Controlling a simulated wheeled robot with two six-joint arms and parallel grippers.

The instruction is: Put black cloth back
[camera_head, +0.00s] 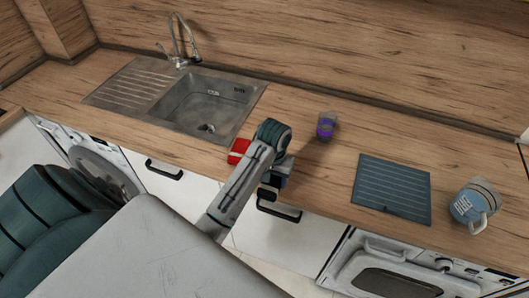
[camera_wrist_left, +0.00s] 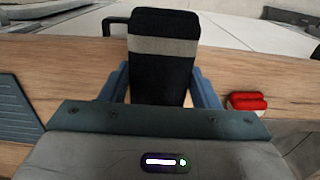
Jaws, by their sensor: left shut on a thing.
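The black cloth (camera_wrist_left: 163,75) is a dark folded piece with a grey band across it. In the left wrist view it stands between the two blue fingers of my left gripper (camera_head: 276,181), which is shut on it. In the head view, the gripper is at the front edge of the counter, above a drawer handle. The cloth is mostly hidden there by my arm and gripper; only a small dark part (camera_head: 267,193) seems to show. My right gripper is not in view.
A red item (camera_head: 238,151) lies just left of my left gripper. A purple-banded glass (camera_head: 326,126) stands behind it. A dark ribbed mat (camera_head: 392,189) and a mug (camera_head: 473,203) are to the right. A steel sink (camera_head: 204,105) is at the left.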

